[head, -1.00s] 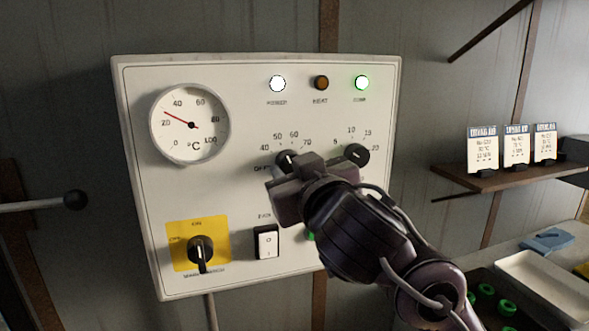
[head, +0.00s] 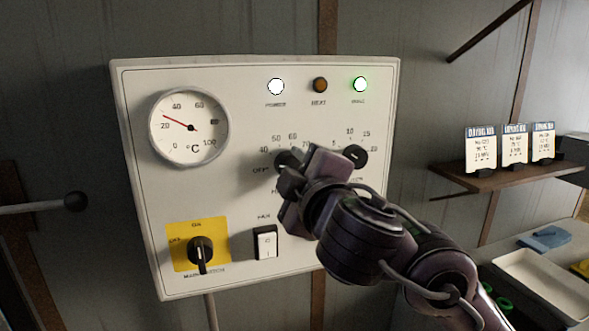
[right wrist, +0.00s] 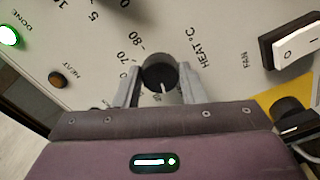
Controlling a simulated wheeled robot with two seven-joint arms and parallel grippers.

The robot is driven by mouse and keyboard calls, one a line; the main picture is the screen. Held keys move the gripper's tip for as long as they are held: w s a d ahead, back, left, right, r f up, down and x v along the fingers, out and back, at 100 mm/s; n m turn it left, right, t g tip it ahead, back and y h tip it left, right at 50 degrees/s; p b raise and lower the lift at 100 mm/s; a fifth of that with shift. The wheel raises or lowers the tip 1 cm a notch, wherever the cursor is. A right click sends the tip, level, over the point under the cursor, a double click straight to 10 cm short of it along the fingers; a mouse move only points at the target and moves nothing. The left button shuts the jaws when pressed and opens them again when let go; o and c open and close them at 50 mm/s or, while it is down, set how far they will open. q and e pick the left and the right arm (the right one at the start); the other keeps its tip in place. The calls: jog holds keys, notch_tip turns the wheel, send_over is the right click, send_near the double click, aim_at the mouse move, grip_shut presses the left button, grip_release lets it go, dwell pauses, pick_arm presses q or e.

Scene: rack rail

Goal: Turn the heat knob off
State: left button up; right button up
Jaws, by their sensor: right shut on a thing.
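The heat knob (head: 284,159) is a round black knob on the white control panel (head: 235,200), below its temperature scale. My right gripper (head: 292,173) is at it and hides part of it in the head view. In the right wrist view the heat knob (right wrist: 158,70) sits between the two fingers, which are shut on its sides. Its white pointer line faces my palm, the side where OFF stands in the head view. The exact mark at the pointer is hidden. My left gripper is not in view.
A second black knob (head: 355,156) is close to the right of my gripper. A white rocker switch (head: 266,243) and the main switch (head: 201,251) on a yellow plate are lower. The heat lamp (head: 320,85) looks unlit; the power and green lamps glow.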

jog(key=n, duration=0.5)
dwell(0.8)
jog(key=o, duration=1)
jog(key=shift+s, duration=0.15)
jog(key=p+v, duration=0.2)
jog(key=v, duration=0.5)
jog(key=shift+s+p, duration=0.25)
jog(key=shift+p, duration=0.1)
